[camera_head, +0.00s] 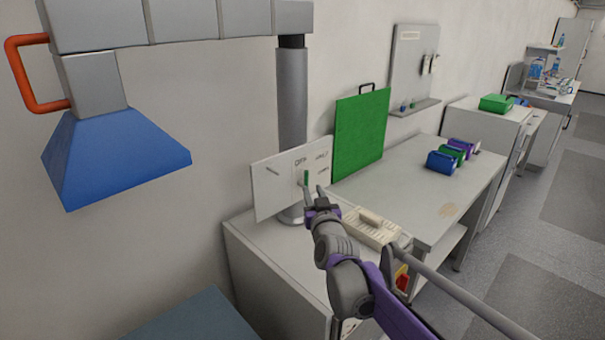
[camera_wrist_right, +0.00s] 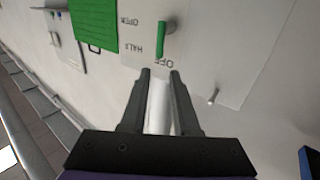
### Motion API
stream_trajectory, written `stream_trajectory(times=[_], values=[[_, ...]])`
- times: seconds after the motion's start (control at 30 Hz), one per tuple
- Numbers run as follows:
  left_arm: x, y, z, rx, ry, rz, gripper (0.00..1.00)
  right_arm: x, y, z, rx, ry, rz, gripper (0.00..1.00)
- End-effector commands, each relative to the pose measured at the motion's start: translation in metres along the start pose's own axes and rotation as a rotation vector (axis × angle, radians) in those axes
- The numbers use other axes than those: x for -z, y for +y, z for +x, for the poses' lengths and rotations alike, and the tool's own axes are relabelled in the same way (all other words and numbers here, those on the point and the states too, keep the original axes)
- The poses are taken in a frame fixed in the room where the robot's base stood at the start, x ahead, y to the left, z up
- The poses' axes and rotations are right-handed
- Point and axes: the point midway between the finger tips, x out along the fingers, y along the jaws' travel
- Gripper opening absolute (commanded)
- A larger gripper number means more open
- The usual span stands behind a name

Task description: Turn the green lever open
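The green lever (camera_head: 306,177) stands roughly upright on a white panel (camera_head: 275,187), with its end toward the OFF label. HALF and OPEN labels are to its right in the head view. In the right wrist view the lever (camera_wrist_right: 166,40) is just beyond the fingertips, near the OFF lettering. My right gripper (camera_head: 313,190) is in front of the panel, and in the right wrist view its two fingers (camera_wrist_right: 160,73) are apart with nothing between them. The fingers appear short of the lever. My left gripper is not in view.
A blue fume hood (camera_head: 115,155) with an orange handle hangs at the left. A grey pipe (camera_head: 292,95) rises behind the panel. A green board (camera_head: 361,132) stands to the right. A beige tray (camera_head: 370,228) lies on the bench beside my right arm.

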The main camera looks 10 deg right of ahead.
Motion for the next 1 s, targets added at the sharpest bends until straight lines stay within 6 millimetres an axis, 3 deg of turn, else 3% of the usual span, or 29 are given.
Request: stream_trajectory(times=[0.3, 0.5, 0.7, 0.97, 1.0], values=[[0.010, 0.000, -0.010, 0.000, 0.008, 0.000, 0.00, 0.002, 0.000, 0.058, 0.000, 0.001, 0.001, 0.29], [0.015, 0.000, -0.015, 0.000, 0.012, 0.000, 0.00, 0.002, 0.000, 0.085, 0.000, 0.000, 0.000, 0.29], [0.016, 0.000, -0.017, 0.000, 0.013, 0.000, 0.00, 0.000, 0.000, 0.097, 0.000, -0.001, 0.000, 0.29], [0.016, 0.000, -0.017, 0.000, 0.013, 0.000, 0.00, 0.000, 0.000, 0.097, 0.000, -0.001, 0.000, 0.29], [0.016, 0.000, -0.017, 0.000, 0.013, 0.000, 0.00, 0.000, 0.000, 0.097, 0.000, -0.001, 0.000, 0.26]])
